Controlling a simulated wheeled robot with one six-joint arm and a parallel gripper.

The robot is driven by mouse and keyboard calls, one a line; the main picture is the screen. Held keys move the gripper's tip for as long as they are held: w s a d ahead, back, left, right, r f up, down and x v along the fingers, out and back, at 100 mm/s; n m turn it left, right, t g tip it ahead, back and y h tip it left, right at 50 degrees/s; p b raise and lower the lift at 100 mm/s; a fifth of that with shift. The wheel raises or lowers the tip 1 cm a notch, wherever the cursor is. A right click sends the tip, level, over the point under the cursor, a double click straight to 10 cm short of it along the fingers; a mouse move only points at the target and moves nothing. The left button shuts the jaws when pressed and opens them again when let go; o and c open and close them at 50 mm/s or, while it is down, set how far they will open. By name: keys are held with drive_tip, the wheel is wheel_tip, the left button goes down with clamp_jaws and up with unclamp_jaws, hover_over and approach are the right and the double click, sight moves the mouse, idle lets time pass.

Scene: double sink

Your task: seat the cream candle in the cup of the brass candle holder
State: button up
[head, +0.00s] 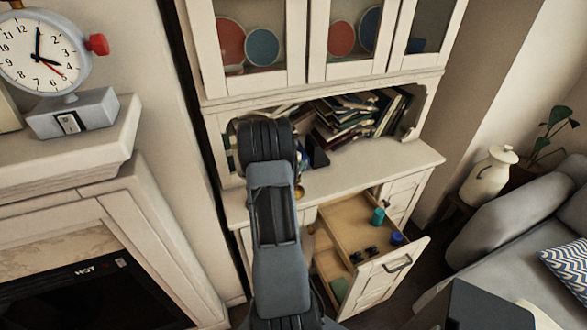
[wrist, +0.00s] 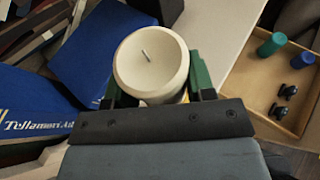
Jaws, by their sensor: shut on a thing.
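The cream candle (wrist: 151,62) fills the middle of the wrist view, seen from above, with its wick facing the camera. My gripper (wrist: 155,90) is shut on it, with green-padded fingers on its left and right. A small bit of yellow brass, likely the brass candle holder (wrist: 185,96), shows below the candle's lower right edge. A brass piece (head: 299,189) also shows in the head view beside my arm, over the cabinet counter. The candle hides most of the holder. I cannot tell whether the candle is in the cup or above it. My arm hides candle and gripper in the head view.
Books (head: 345,118) lean in the shelf behind the counter (head: 375,160); a blue book (wrist: 40,105) lies close left in the wrist view. An open drawer (head: 345,232) holds a teal cylinder (head: 377,216), a blue cylinder (head: 397,238) and small dark items. The right counter is clear.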

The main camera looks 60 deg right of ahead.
drive_tip(key=shift+w+d+f, duration=0.3)
drive_tip(key=shift+w+f, duration=0.05)
drive_tip(key=shift+f, duration=0.2)
drive_tip(key=shift+f+p, duration=1.05)
drive_tip(key=shift+f, duration=0.6)
drive_tip(key=shift+f+b, duration=0.2)
drive_tip(key=shift+b, duration=0.35)
drive_tip(key=o, duration=1)
drive_tip(key=shift+c, duration=0.2)
drive_tip(key=shift+r, duration=0.1)
